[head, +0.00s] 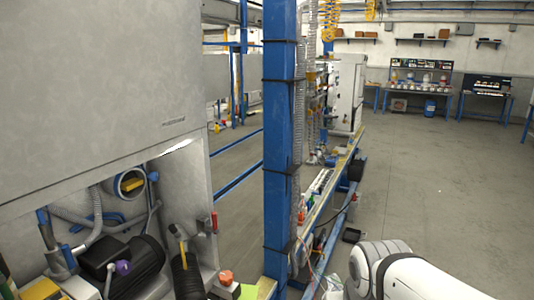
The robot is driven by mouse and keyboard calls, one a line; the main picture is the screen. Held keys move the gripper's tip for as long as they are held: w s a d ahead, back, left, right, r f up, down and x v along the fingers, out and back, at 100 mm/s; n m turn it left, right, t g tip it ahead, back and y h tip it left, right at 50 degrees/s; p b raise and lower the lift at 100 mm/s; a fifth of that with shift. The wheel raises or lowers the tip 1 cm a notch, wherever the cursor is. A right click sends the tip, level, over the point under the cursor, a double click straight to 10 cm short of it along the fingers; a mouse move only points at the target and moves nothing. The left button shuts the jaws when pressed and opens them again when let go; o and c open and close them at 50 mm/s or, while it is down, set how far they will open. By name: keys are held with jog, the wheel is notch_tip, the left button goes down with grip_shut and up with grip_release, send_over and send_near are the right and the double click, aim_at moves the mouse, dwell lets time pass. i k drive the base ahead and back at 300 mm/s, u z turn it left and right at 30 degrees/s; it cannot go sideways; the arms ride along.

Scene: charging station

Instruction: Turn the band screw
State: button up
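I cannot clearly make out the band screw in the head view. A round metal ring (130,184) with a yellow piece (132,184) inside shows at the top of the open bay in the large grey cabinet at left. Whether this is the band is too small to tell. My white arm (395,272) reaches in at the bottom right, to the right of the blue post. My gripper is outside the picture, so its state is hidden.
The grey cabinet (100,80) fills the left. Its bay holds hoses, black housings (125,265) and a yellow-handled tool (183,252). A blue post (279,140) stands between the bay and my arm. A long cluttered bench (322,205) runs behind. The floor (430,180) at right is open.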

aim_at(154, 176)
jog(key=u, duration=1.3)
